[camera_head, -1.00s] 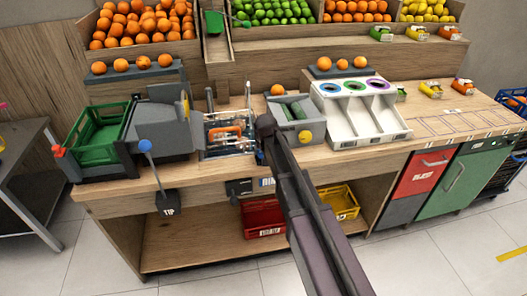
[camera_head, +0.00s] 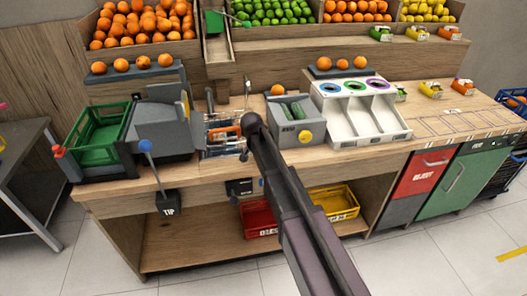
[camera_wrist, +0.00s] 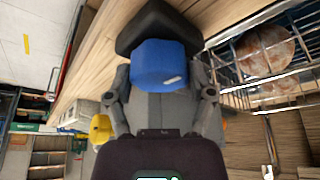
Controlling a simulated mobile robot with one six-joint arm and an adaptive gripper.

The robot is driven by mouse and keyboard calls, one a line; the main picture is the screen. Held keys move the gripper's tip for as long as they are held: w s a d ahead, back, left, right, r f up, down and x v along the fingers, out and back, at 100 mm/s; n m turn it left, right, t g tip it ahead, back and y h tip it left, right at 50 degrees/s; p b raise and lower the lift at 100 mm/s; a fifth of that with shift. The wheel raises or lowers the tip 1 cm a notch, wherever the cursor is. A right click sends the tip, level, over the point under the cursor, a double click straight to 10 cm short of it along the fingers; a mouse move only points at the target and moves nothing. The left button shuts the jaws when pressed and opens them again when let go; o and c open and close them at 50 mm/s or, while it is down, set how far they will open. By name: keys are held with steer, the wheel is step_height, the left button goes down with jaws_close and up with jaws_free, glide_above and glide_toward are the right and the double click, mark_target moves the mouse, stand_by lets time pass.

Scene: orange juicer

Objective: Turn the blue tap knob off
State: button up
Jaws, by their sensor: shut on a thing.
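The blue tap knob (camera_wrist: 158,64) fills the upper middle of the wrist view, with a black block beyond it. My gripper (camera_wrist: 161,92) is shut on the knob, a grey finger on each side. In the head view, the dark end of my arm (camera_head: 251,124) reaches over the counter beside the wire-framed juicer section. My fingers and the tap knob cannot be made out clearly there. Which way the knob is turned cannot be told.
A wire basket with round fruit (camera_wrist: 264,51) is close on the right in the wrist view. In the head view, a grey box with a yellow knob (camera_head: 305,137) stands right of my arm. A blue-ball lever (camera_head: 145,146) with a TIP sign stands at the left.

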stand_by(0.4)
steer(key=o, duration=1.1)
steer(key=shift+n, duration=0.3)
